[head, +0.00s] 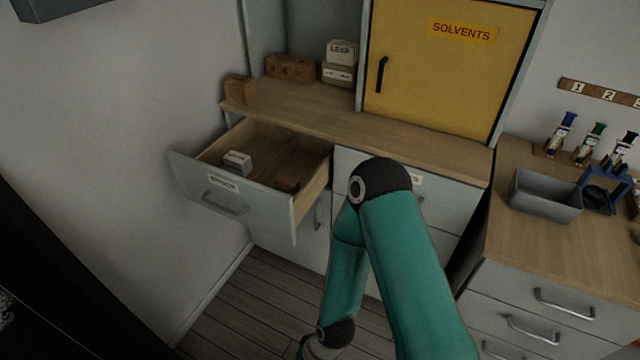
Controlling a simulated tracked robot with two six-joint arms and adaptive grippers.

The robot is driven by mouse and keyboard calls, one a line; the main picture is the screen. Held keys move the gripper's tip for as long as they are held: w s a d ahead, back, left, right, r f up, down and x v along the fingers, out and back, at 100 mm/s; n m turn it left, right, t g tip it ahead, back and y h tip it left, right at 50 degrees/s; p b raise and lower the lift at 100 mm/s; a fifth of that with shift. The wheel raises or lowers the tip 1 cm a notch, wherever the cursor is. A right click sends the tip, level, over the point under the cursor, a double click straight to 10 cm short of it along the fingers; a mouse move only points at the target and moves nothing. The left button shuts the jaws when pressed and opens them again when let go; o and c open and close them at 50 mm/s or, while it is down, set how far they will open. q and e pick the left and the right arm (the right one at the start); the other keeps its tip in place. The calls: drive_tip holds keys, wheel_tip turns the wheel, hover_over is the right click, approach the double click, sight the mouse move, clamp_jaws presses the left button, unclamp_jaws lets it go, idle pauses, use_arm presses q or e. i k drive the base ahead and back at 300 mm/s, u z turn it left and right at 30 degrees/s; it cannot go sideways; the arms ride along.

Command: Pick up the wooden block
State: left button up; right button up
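A brown wooden block (239,90) stands at the left end of the wooden counter. A small dark brown piece (288,185) lies inside the open drawer (300,205) near its right side; it is dim, and I cannot tell if it is also a wooden block. A longer brown block with marks on its front (290,68) sits further back on the counter. One of my teal arms crosses the middle front, bent at a dark elbow, with its lower end running out at the bottom edge. Neither gripper shows.
A small white box (237,162) lies in the drawer. White boxes (340,62), one marked LEAF, stand beside a shut yellow SOLVENTS cabinet (445,65). A grey bin (545,195) and several small bottles stand on the right bench. The open drawer juts out over the floor.

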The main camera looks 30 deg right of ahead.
sight(286, 184)
drive_tip(key=u, duration=0.55)
drive_tip(key=k, duration=0.65)
drive_tip(key=z, duration=0.8)
drive_tip(key=i, duration=1)
drive_tip(key=z, duration=0.05)
